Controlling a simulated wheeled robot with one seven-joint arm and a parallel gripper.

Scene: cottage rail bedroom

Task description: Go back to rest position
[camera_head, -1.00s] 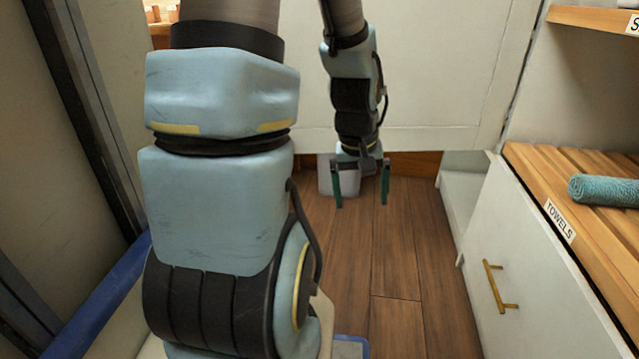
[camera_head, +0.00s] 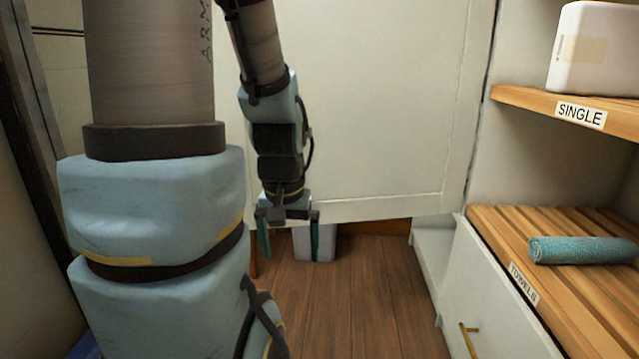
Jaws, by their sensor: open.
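My gripper (camera_head: 289,240) hangs at the end of my arm, left of the picture's middle, with its two green fingers pointing down and apart. It is open, and nothing shows held between the fingers. It hangs in front of a white panel's lower edge. A small pale bin (camera_head: 326,243) stands on the floor behind it and shows partly past the right finger. The large links of my arm fill the left of the view.
A white panel (camera_head: 375,110) stands behind my arm. At right, a slatted shelf labelled TOWELS holds a rolled teal towel (camera_head: 582,250). Above, a shelf labelled SINGLE (camera_head: 530,100) holds a white box (camera_head: 592,50). A drawer with a brass handle (camera_head: 468,341) is below. Wooden floor (camera_head: 350,300) is clear ahead.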

